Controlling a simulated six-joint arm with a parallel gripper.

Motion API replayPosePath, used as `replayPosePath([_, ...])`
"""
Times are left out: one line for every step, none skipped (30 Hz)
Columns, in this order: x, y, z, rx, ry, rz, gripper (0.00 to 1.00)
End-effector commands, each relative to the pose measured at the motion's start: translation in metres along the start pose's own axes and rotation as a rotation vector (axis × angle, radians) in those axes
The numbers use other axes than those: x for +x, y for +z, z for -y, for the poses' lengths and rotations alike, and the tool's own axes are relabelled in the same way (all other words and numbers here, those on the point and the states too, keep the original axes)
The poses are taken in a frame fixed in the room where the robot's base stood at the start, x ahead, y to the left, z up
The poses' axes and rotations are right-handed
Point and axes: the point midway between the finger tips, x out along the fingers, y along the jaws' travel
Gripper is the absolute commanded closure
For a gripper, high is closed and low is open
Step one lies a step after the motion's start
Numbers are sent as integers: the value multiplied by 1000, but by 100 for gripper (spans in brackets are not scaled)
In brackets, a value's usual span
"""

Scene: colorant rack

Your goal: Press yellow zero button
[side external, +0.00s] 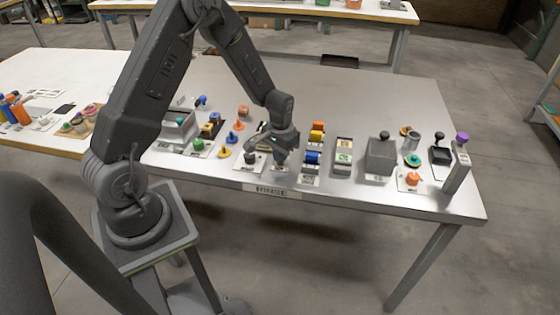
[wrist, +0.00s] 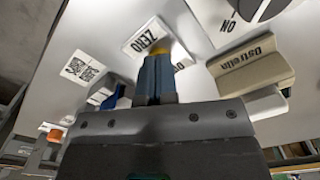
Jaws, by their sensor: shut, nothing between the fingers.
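The ZERO plate (wrist: 147,37) is a white label with black lettering in the wrist view. A yellow button (wrist: 181,52) shows beside the lettering, partly hidden behind my fingertips. My gripper (wrist: 157,60) is shut and empty, with its blue-grey fingers together in front of the button. I cannot tell whether the fingertips touch it. In the side view my gripper (side external: 281,162) points down near the front edge of the metal table, and it hides most of the button there.
A beige block marked Ostrella (wrist: 250,66) stands right of my fingers in the wrist view. The table behind the controls (side external: 350,95) is clear.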

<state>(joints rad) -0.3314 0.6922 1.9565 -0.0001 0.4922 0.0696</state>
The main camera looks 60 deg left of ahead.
Motion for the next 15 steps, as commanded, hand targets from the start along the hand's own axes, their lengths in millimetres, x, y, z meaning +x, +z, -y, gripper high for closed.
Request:
replayPosePath([0,0,0,0,0,1,100])
replayPosePath([0,0,0,0,0,1,100])
replayPosePath([-1,0,0,0,0,0,100])
replayPosePath([-2,0,0,0,0,0,100])
replayPosePath([-4,0,0,0,0,0,100])
replayPosePath([-5,0,0,0,0,0,100])
replayPosePath([-7,0,0,0,0,0,100])
replayPosePath([-9,0,0,0,0,0,100])
replayPosePath([-11,0,0,0,0,0,100])
replayPosePath([-13,0,0,0,0,0,100])
replayPosePath([-14,0,0,0,0,0,100])
replayPosePath([-17,0,0,0,0,-1,100])
replayPosePath([-19,0,0,0,0,-1,100])
replayPosePath([-20,0,0,0,0,-1,100])
replayPosePath([-22,0,0,0,0,0,100])
